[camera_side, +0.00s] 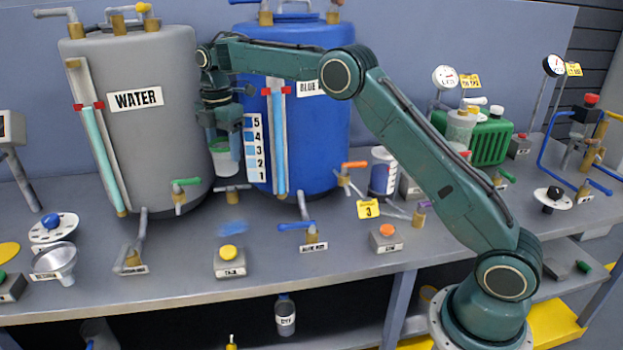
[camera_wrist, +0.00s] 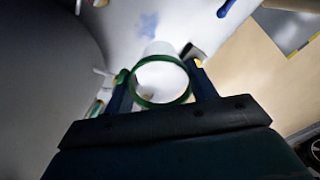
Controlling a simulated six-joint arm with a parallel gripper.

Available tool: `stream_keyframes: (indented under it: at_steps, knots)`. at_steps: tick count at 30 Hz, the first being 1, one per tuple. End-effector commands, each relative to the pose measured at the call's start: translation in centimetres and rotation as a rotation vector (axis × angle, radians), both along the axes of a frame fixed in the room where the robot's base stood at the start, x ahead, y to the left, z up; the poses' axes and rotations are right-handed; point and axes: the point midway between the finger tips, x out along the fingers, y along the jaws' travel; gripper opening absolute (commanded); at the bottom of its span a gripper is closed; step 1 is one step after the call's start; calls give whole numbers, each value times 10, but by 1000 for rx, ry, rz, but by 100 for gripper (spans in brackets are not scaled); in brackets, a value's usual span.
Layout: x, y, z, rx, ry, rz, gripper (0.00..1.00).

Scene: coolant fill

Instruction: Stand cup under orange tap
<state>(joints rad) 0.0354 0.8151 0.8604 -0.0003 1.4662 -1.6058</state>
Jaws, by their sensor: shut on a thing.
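The cup (camera_side: 226,161) is white with a green rim. My gripper (camera_side: 222,138) is shut on it and holds it upright in the air, in front of the gap between the grey and blue tanks. In the wrist view the gripper (camera_wrist: 160,76) has a finger on each side of the green rim (camera_wrist: 160,102); I look down into the cup. The orange tap (camera_side: 355,165) is on the right of the blue tank, to the right of the cup and slightly lower than my gripper. No liquid can be made out in the cup.
The grey WATER tank (camera_side: 150,90) with a green tap (camera_side: 186,182) and the blue tank (camera_side: 325,150) stand close behind. A container with blue liquid (camera_side: 383,178) stands right of the orange tap. Buttons and a blue-handled valve (camera_side: 296,226) line the bench front.

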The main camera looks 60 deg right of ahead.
Motion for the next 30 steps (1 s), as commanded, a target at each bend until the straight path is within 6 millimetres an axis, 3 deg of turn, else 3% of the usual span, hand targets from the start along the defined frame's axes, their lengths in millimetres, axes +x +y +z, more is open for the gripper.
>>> stream_keyframes:
  at_steps: [14, 26, 30]
  knots:
    - [-17, -11, -14, 0, 1, -46, 34]
    - [-56, -26, -41, 0, 2, -135, 34]
    - [-76, -41, -42, 0, -1, -161, 34]
